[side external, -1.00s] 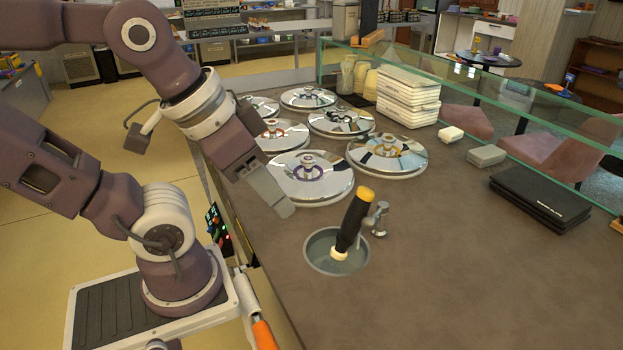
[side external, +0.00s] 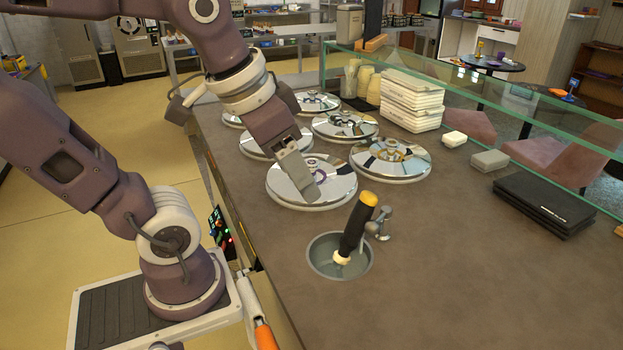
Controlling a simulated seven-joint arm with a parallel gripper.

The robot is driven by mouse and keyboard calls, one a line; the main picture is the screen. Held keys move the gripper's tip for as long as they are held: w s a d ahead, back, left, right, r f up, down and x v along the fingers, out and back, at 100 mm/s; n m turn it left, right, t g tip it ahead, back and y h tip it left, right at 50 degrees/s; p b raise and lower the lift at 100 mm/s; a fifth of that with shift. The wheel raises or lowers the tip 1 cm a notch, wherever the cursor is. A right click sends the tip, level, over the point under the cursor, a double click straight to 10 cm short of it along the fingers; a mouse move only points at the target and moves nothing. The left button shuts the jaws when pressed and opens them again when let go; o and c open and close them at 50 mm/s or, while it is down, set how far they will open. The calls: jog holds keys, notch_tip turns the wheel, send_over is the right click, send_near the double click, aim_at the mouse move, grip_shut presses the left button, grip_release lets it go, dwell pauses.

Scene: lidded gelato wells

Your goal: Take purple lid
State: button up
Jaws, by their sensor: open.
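The purple lid (side external: 338,187) is a shiny round metal lid with a purple ring around its knob. It lies flat on its well at the near end of the lid group. My gripper (side external: 303,184) points down over the left part of this lid, just left of its knob, and partly hides the lid and ring. It is open, and nothing shows between its fingers. I cannot tell how high the fingertips are above the lid.
Other similar lids, such as one at right (side external: 390,163) and one behind (side external: 345,126), sit close by. A sunken well with a black-and-yellow handled tool (side external: 354,228) and a small tap (side external: 379,222) are in front. White boxes (side external: 412,100) stand behind.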

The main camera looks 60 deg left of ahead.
jog(key=w+a+g, duration=0.2)
jog(key=w+a, duration=0.8)
jog(key=g, duration=0.2)
send_over(312, 162)
jog(key=s, duration=0.1)
notch_tip(312, 162, down, 8)
jog(key=shift+s, duration=0.15)
jog(key=f, duration=0.4)
jog(key=w+f, duration=0.1)
jog(key=f, duration=0.2)
grip_shut()
jog(key=shift+r, duration=0.1)
